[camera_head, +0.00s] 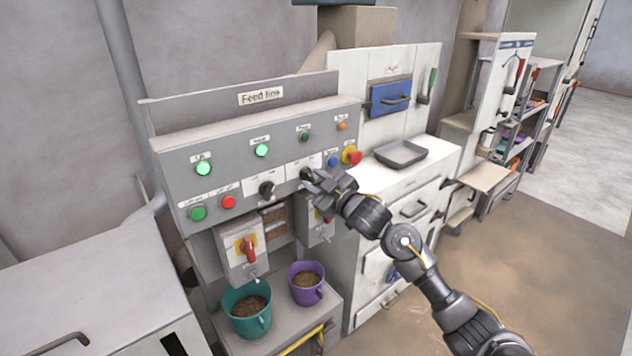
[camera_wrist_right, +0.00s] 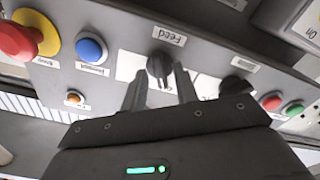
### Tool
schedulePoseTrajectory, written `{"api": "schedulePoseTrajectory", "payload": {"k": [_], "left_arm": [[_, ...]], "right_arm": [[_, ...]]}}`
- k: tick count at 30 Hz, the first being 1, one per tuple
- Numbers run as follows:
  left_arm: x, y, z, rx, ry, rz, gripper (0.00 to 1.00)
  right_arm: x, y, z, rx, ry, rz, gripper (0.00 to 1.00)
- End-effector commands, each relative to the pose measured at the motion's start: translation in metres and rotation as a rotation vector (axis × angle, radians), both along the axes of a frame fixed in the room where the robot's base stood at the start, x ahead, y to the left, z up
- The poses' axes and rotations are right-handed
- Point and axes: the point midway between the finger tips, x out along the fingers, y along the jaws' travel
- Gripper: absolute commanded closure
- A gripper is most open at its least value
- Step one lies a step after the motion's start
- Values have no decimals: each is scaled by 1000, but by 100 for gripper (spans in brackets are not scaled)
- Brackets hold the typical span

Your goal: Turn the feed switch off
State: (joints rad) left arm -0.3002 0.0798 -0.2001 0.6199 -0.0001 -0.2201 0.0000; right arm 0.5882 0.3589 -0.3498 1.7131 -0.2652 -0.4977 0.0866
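The feed switch (camera_wrist_right: 159,66) is a dark rotary knob beside a label reading "Feed" in the right wrist view, which shows the panel upside down. In the head view the feed switch (camera_head: 306,173) is partly hidden by my right gripper (camera_head: 318,182). In the wrist view my right gripper (camera_wrist_right: 160,82) is open, with one finger on each side of the knob. The fingertips are close to it; I cannot tell whether they touch. The knob's grip looks roughly upright in that view. My left gripper is not in view.
A second dark knob (camera_head: 267,189) is left of the feed switch. A red-and-yellow stop button (camera_head: 352,156) and blue button (camera_head: 333,161) are to its right. Green (camera_head: 198,213) and red (camera_head: 228,202) buttons are farther left. Teal (camera_head: 247,309) and purple (camera_head: 306,284) buckets stand below.

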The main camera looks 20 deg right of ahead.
Motion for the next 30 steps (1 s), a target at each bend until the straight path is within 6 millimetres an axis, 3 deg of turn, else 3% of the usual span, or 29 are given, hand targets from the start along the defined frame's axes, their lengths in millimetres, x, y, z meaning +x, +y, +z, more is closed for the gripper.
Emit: {"api": "schedulePoseTrajectory", "payload": {"k": [11, 24, 30], "left_arm": [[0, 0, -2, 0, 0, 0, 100], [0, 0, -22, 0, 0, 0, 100], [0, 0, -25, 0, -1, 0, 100]], "right_arm": [[-4, -2, -1, 1, 1, -1, 66], [-77, -30, -3, -3, 0, 0, 66], [-97, -39, -1, 0, 1, -1, 66]]}}
